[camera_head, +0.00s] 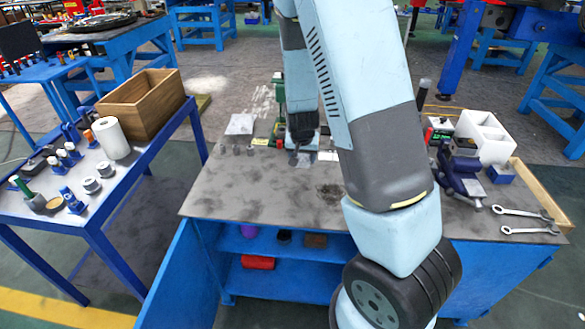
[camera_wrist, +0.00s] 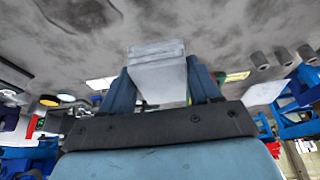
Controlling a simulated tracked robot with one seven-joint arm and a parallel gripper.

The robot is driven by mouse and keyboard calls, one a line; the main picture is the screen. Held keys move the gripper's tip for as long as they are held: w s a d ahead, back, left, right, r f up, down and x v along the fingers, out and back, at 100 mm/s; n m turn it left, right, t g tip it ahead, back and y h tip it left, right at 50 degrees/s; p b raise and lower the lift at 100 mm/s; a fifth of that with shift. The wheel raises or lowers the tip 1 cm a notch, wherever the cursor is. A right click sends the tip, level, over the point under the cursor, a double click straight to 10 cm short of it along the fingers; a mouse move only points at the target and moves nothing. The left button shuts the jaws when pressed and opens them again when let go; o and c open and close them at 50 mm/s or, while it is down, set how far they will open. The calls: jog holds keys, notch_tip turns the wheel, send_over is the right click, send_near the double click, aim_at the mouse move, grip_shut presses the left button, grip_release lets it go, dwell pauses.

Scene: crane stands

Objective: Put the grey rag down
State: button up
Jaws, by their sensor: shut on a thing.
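The grey rag (camera_wrist: 158,72) is a folded, block-like grey bundle in the wrist view. My gripper (camera_wrist: 160,88) is shut on it, with one blue-grey finger on each side. In the head view my gripper (camera_head: 301,150) points down over the back middle of the workbench, and a small part of the rag (camera_head: 304,161) shows below it. The workbench top (camera_head: 255,185) is grey and stained. I cannot tell whether the rag touches it.
A pale flat square (camera_head: 240,124) and several small grey cylinders lie left of my gripper. A green machine (camera_head: 279,92) stands behind it. A vise (camera_head: 462,175), a white bin (camera_head: 485,135) and spanners (camera_head: 525,213) are at the right. The front left of the top is clear.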

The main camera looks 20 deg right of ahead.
send_over(294, 171)
jog(key=s, duration=0.2)
jog(key=f, duration=0.6)
jog(key=shift+w+a, duration=0.1)
jog(key=shift+a, duration=0.15)
notch_tip(294, 171, down, 4)
jog(key=shift+w+r, duration=0.15)
jog(key=shift+r, duration=0.1)
jog(key=o, duration=1)
